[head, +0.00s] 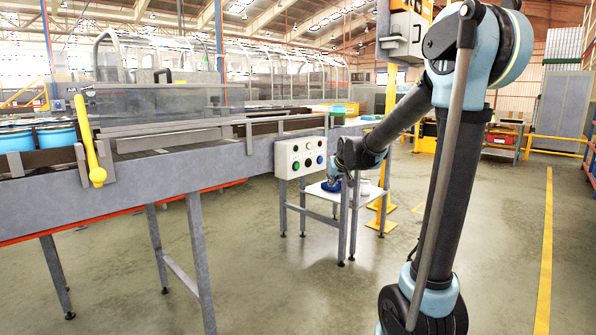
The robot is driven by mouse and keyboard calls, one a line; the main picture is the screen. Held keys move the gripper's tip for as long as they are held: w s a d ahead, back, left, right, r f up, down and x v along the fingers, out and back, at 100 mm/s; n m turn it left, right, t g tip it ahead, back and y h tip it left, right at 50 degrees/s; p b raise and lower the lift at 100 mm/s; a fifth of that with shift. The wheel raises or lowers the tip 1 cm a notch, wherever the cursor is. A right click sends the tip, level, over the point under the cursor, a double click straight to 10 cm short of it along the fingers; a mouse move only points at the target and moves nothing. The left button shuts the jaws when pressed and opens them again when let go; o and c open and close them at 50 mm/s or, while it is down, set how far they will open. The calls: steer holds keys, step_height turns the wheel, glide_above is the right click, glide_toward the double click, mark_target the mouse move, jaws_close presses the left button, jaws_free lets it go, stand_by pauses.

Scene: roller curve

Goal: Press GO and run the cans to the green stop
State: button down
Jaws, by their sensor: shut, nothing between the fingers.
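Large blue cans (57,134) stand on the conveyor (130,185) at the far left. A yellow lever (92,145) stands upright at its near rail. A pale control box (300,157) with several small coloured buttons hangs on the conveyor's near side; I cannot read which is GO. A green patch (340,108) shows at the conveyor's far end, too small to tell if it is the stop. My gripper (336,180) is low, just right of the control box and apart from the cans. It is shut and empty; its fingers are hard to make out.
A clear-walled machine (160,105) lines the conveyor's back. The floor in front is clear.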

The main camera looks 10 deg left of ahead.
mark_target(297, 166)
steer(key=w+a+t, duration=0.1)
steer(key=w+a, duration=0.4)
steer(key=w, duration=0.1)
steer(key=shift+w+a+n+y, duration=0.15)
steer(key=shift+n+y, duration=0.15)
steer(key=shift+r, duration=0.1)
steer(key=shift+a, duration=0.1)
steer(key=w+a, duration=0.5)
steer(key=a, duration=0.1)
steer(key=shift+w+a, duration=0.2)
steer(key=shift+a, duration=0.15)
steer(key=shift+a, duration=0.1)
stand_by(1.2)
steer(key=shift+w+a, duration=0.2)
steer(key=shift+a, duration=0.05)
